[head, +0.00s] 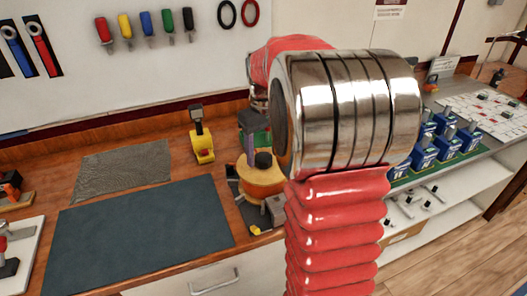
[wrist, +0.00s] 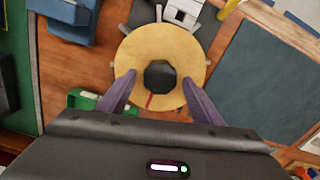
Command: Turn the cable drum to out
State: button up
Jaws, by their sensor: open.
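The cable drum (head: 262,183) is a round yellow-orange disc with a black knob (head: 264,159) on top, standing on the wooden bench. In the wrist view the drum (wrist: 140,50) shows from above, with an eight-sided black knob (wrist: 160,76) at its centre. A thin red line runs from the knob toward my gripper's body, and grey tabs surround the rim. My gripper (wrist: 159,78) is open, its two purple-grey fingers on either side of the knob with gaps. I cannot tell how far above the disc the fingertips are. My arm hides part of the drum in the head view.
A dark mat (head: 140,235) lies left of the drum, and a yellow device (head: 202,147) stands behind it. A small grey box with a yellow part (head: 256,230) sits in front. Several blue breakers (head: 425,152) stand to the right beyond my arm.

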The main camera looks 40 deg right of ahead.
jog(key=shift+c, duration=0.3)
jog(key=c, duration=1.5)
jog(key=shift+o, duration=0.2)
